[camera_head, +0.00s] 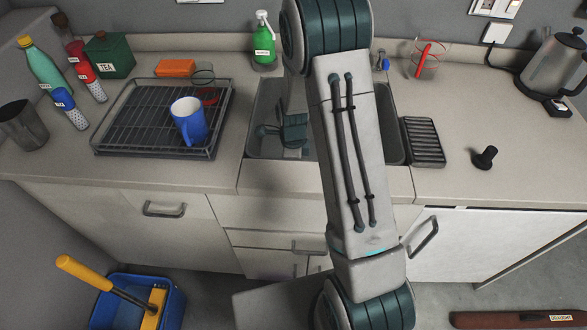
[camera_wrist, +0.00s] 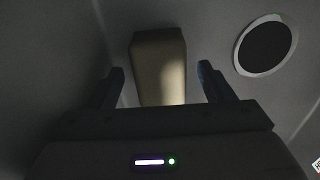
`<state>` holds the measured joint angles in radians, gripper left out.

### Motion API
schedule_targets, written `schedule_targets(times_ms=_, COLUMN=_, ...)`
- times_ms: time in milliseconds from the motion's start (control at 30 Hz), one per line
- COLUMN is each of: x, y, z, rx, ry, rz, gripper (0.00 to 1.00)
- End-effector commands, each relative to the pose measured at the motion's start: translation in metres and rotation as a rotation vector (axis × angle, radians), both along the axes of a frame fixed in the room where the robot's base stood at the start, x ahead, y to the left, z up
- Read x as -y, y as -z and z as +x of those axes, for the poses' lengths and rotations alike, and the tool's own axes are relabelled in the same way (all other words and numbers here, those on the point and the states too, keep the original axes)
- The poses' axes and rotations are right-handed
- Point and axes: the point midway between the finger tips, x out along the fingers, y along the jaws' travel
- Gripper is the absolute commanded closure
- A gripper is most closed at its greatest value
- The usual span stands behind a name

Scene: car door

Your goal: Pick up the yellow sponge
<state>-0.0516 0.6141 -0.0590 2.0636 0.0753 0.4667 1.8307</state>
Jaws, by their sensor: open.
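In the dim wrist view, a pale yellowish block (camera_wrist: 158,50), which looks like the sponge, lies on a grey surface beside a round dark drain (camera_wrist: 266,46). My gripper (camera_wrist: 160,67) is open, with one finger to the left of the block and one to its right. The block's near end reaches between the fingertips, with gaps on both sides. I cannot tell how high the fingers are above the surface. In the head view my arm crosses in front of the sink (camera_head: 259,104), and the sponge and my fingers cannot be made out there.
Sink walls surround the drain area. Left of the sink stand a wire rack (camera_head: 130,125) with a blue mug (camera_head: 188,120) and an orange block (camera_head: 176,68). A ribbed black tray (camera_head: 423,142) and kettle (camera_head: 552,65) are right.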

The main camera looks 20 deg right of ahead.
Motion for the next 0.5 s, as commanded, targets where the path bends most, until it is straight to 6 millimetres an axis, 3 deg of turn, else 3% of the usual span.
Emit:
schedule_targets(times_ms=367, x=-0.0001, y=0.0103, z=0.0003, rx=0.001, ry=-0.002, rz=0.001, gripper=0.25)
schedule_targets(times_ms=500, x=-0.0001, y=0.0102, z=0.0003, rx=0.001, ry=-0.001, rz=0.0, gripper=0.64)
